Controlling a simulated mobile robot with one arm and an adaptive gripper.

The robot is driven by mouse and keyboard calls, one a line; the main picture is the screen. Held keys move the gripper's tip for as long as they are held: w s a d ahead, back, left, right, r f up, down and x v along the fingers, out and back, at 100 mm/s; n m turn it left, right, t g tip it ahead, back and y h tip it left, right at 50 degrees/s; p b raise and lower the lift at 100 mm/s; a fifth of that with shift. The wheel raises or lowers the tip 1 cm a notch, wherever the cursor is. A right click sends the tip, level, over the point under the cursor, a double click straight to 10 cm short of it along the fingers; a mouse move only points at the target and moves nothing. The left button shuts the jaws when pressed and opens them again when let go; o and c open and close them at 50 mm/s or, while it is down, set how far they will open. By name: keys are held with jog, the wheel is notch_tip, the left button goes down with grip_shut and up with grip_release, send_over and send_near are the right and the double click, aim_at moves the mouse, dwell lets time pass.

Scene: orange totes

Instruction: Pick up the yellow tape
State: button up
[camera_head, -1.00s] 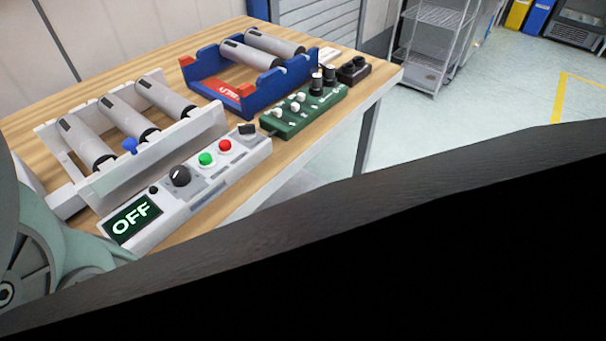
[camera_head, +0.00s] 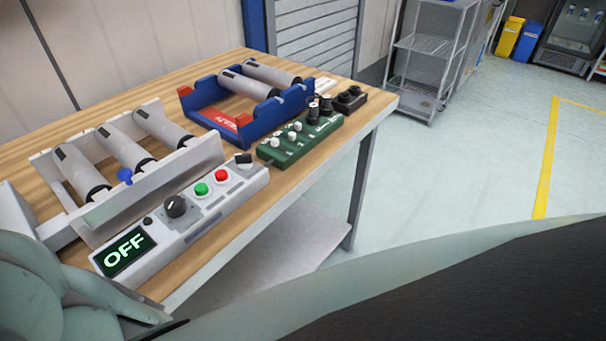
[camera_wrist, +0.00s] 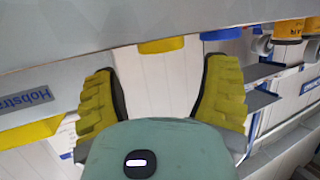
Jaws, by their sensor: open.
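My gripper (camera_wrist: 160,100) shows in the wrist view with its two yellow, black-padded fingers spread wide and nothing between them. Beyond the fingertips, at the top of the wrist view, a rounded yellow thing (camera_wrist: 161,45) shows partly past a grey edge. It may be the yellow tape, but too little of it shows to tell. A similar blue thing (camera_wrist: 221,34) is to its right. Both are apart from the fingers. No tape roll can be made out in the head view, and my gripper is not seen there.
In the head view, a wooden workbench (camera_head: 190,80) holds a grey control box (camera_head: 215,213) reading OFF, a blue rack (camera_head: 262,122) with cylinders, a white rack (camera_head: 170,178) and a green box (camera_head: 298,142). Open floor (camera_head: 450,160) lies right of the bench.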

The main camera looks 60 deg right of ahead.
jog(key=shift+p+x, duration=1.05)
jog(key=shift+x, duration=1.4)
jog(key=shift+w+a+f, duration=0.1)
jog(key=shift+w+a, duration=0.1)
jog(key=shift+w, duration=0.45)
jog(key=c, duration=0.8)
jog(key=shift+c, duration=0.2)
